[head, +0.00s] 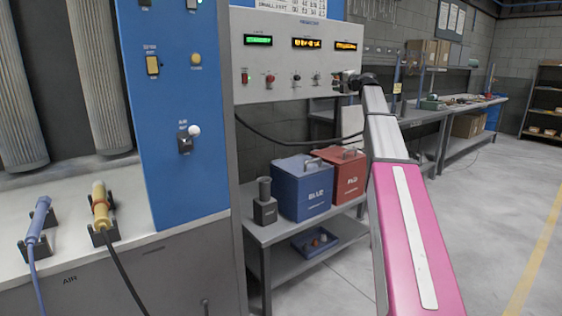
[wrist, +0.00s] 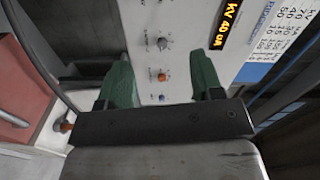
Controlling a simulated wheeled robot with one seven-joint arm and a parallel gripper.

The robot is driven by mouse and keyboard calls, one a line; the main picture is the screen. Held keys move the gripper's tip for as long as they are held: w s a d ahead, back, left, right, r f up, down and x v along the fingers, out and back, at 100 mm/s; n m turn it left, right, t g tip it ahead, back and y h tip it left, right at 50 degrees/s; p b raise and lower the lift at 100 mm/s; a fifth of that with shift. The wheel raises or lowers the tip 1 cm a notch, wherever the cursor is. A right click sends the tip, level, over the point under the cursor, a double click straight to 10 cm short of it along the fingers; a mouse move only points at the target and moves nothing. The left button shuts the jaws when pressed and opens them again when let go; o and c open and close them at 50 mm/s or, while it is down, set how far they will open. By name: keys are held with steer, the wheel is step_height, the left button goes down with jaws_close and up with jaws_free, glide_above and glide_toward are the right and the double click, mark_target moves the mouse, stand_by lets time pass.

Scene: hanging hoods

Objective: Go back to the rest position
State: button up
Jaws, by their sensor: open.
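My arm reaches forward from the lower right in the head view, with a pink link and a grey link. My gripper (head: 344,84) is at the right end of the white control panel (head: 270,92), close to its row of knobs. In the wrist view my gripper (wrist: 160,85) shows two green fingers spread apart, with nothing held between them. Between and beyond the fingers are the panel face, an orange knob (wrist: 162,76), a grey knob (wrist: 162,44) and a small blue knob (wrist: 162,98). Whether a finger touches the panel cannot be told.
Below the panel, a blue box (head: 302,190) and a red box (head: 347,176) stand on a grey shelf table beside a dark cylinder holder (head: 264,203). A blue tray (head: 315,242) lies on its lower shelf. A long workbench (head: 440,120) runs behind. Floor at right is clear.

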steer(key=s+a+f+n+g+h, duration=0.1)
steer(key=s+a+f+g, duration=0.15)
steer(key=s+f, duration=0.7)
steer(key=s+a+f+n+g+h, duration=0.2)
steer(key=a+f, duration=0.1)
steer(key=f, duration=1.4)
steer(key=s+a+f+n+g+h, duration=0.1)
steer(key=s+a+f+g, duration=0.3)
steer(key=f, duration=1)
steer(key=s+d+f+n+g+h, duration=0.1)
steer(key=s+f+n+g+h, duration=0.1)
steer(key=s+f, duration=1)
steer(key=s+d+f+n+g+h, duration=0.2)
steer(key=s+f+g+h, duration=0.2)
steer(key=s+f, duration=0.8)
steer(key=s, duration=0.9)
steer(key=shift+f+n+h, duration=0.3)
steer(key=shift+f+n, duration=0.1)
